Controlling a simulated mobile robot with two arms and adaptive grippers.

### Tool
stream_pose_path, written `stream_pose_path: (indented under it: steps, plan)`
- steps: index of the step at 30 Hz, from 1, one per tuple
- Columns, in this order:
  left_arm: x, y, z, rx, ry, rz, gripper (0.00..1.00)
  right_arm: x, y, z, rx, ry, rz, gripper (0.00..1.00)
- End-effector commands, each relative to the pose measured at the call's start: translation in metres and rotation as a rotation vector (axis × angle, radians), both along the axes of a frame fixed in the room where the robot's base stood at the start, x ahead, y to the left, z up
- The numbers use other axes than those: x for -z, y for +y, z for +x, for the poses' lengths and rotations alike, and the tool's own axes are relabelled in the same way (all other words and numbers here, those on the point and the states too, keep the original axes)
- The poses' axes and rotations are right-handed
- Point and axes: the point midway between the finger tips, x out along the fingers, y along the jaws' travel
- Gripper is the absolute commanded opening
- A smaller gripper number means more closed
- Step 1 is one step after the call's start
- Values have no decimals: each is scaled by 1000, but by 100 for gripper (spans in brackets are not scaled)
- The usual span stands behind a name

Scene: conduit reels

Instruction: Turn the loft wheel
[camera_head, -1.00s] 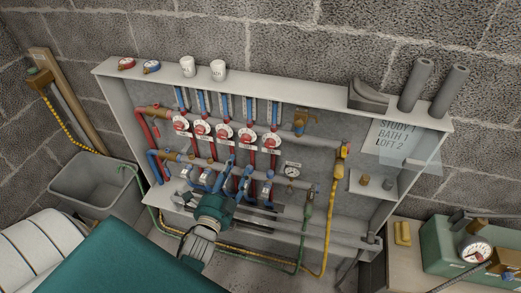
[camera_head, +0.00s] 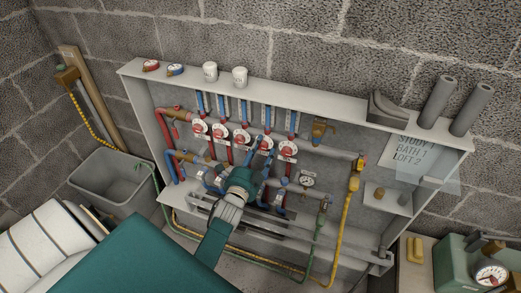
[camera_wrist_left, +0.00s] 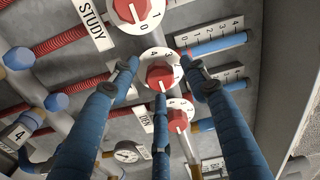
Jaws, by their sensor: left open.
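A row of red wheels on white numbered dials (camera_head: 242,137) runs across the manifold in the head view. My left gripper (camera_head: 262,150) is in front of the row's right part, its blue fingers partly covering one wheel. In the left wrist view the open left gripper (camera_wrist_left: 160,78) has its fingers spread around a middle red wheel (camera_wrist_left: 160,75), with nothing gripped. Whether they touch it I cannot tell. Another wheel (camera_wrist_left: 135,10) is above beside a STUDY label (camera_wrist_left: 92,22), and a third (camera_wrist_left: 178,120) is below. I cannot read which wheel is marked loft. My right gripper is not in view.
Blue and red pipes and a gauge (camera_head: 307,181) sit close around the wheels. A yellow hose (camera_head: 345,215) hangs at right. The cabinet shelf (camera_head: 300,101) holds two white cups and grey tubes. A paper (camera_head: 402,152) reads STUDY 1, BATH 1, LOFT 2.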

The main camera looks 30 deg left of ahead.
Motion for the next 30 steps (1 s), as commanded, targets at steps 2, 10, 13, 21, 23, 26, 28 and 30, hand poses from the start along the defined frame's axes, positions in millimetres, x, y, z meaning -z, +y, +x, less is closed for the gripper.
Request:
stream_pose_path:
  steps: [2, 10, 13, 21, 23, 26, 28, 30]
  plan:
    - [0, 0, 0, 0, 0, 0, 46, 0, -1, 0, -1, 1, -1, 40]
    - [0, 0, 0, 0, 0, 0, 2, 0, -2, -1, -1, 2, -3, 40]
    - [0, 0, 0, 0, 0, -1, 1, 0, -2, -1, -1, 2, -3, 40]
    - [0, -1, 0, 1, -10, -43, 1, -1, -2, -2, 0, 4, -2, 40]
    - [0, -1, 0, 1, -16, -68, 1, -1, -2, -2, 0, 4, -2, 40]
    - [0, -1, 0, 1, -29, -124, 1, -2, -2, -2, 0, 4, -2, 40]
    - [0, -1, 0, 1, -41, -173, 1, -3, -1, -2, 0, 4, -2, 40]
    - [0, -1, 0, 1, -55, -230, 1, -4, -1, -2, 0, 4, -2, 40]
